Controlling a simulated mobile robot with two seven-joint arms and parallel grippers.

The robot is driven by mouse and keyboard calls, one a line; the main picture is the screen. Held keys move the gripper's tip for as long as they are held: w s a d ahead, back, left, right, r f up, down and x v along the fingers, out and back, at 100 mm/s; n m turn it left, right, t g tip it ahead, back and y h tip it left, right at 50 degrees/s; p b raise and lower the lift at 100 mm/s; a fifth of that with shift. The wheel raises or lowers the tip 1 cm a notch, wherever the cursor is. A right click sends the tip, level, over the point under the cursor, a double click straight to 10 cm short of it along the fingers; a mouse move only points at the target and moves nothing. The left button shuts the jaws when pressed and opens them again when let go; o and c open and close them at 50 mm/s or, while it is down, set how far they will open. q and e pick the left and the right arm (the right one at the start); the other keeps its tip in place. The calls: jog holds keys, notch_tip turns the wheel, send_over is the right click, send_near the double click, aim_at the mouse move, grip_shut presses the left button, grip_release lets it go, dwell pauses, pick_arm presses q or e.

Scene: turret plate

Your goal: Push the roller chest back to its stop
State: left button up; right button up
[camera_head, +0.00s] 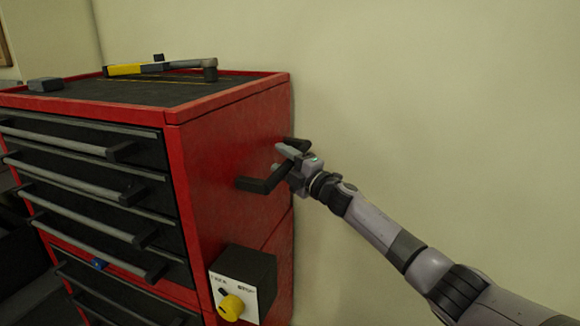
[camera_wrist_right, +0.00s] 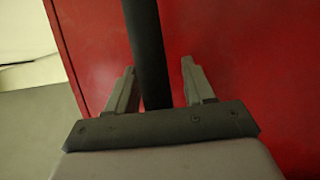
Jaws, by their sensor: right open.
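The red roller chest (camera_head: 230,140) stands at the left of the head view, its back edge close to the pale wall. A black bar handle (camera_head: 262,184) sticks out from its right side. My right gripper (camera_head: 285,152) is at this handle. In the right wrist view the two fingers of the right gripper (camera_wrist_right: 163,85) are apart, with the black handle (camera_wrist_right: 147,50) running between them, nearer the left finger. The red side panel (camera_wrist_right: 220,50) is behind. A box with a yellow knob (camera_head: 231,307) is on the chest's side, below the handle. My left gripper is not in view.
On the chest's black top lie a yellow and grey tool (camera_head: 160,67) and a small dark grey block (camera_head: 45,84). Several drawers with long grey handles face left. The pale wall (camera_head: 430,100) is bare on the right.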

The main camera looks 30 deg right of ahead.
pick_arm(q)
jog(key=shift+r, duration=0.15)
pick_arm(e)
jog(key=v, duration=0.7)
jog(key=shift+a+f, duration=0.1)
jog(key=shift+f, duration=0.05)
dwell(0.3)
